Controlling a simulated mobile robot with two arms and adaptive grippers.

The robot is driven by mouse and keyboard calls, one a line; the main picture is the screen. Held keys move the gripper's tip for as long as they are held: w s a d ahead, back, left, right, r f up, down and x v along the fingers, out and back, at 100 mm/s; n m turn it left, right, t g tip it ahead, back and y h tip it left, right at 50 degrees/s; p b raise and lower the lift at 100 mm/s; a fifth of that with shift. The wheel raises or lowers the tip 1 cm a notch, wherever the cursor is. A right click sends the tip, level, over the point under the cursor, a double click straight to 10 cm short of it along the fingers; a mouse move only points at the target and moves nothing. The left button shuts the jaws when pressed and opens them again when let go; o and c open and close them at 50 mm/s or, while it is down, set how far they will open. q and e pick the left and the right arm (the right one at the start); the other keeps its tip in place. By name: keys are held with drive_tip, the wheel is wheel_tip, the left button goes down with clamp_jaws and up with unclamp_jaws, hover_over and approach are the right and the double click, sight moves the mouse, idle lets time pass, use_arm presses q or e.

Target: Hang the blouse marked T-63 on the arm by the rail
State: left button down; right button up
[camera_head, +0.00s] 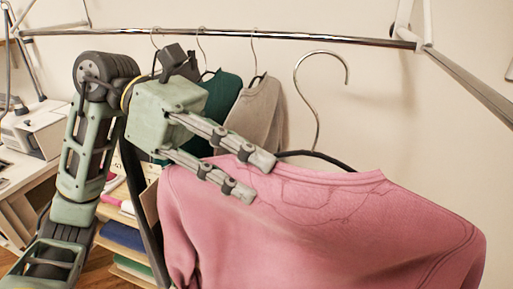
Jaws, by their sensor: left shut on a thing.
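A pink blouse (330,225) hangs on a hanger in the front right of the head view. The hanger's large metal hook (316,95) rises above it, in front of the wall and apart from the rail. My left gripper (262,178) is shut at the blouse's left shoulder, by the neckline, with its fingers across the pink cloth. The chrome rail (230,33) runs across the top, and a bar (470,82) slopes forward from its right end. No T-63 mark is readable. My right gripper is out of view.
A green garment (222,100) and a grey garment (258,112) hang from the rail behind the gripper. Shelves with folded cloth (122,236) stand low behind my left arm. A white machine (38,125) sits on a table at the left.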

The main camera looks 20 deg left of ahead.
sight(378, 200)
use_arm(q)
drive_tip(key=shift+s+d+r+g, duration=0.1)
drive_tip(key=shift+s+r+g, duration=0.15)
drive_tip(key=shift+r, duration=0.25)
drive_tip(key=shift+d, duration=0.15)
drive_tip(key=shift+s+d+r+p, duration=0.15)
drive_tip(key=shift+s+d+p, duration=0.1)
drive_tip(key=shift+d+p, duration=0.2)
drive_tip(key=shift+d, duration=0.45)
drive_tip(key=shift+w+d+p, duration=0.15)
drive_tip(key=shift+d+p, duration=0.2)
drive_tip(key=shift+d, duration=0.35)
drive_tip(key=shift+w+d+p, duration=0.1)
drive_tip(key=shift+d+p, duration=1)
drive_tip(key=shift+d, duration=1.6)
drive_tip(key=shift+d+p, duration=1.35)
drive_tip(key=shift+d, duration=1.95)
drive_tip(key=shift+w+d+f+b, duration=0.1)
drive_tip(key=shift+d+f+b, duration=0.05)
drive_tip(key=shift+f+b, duration=1)
drive_tip(key=shift+f, duration=0.05)
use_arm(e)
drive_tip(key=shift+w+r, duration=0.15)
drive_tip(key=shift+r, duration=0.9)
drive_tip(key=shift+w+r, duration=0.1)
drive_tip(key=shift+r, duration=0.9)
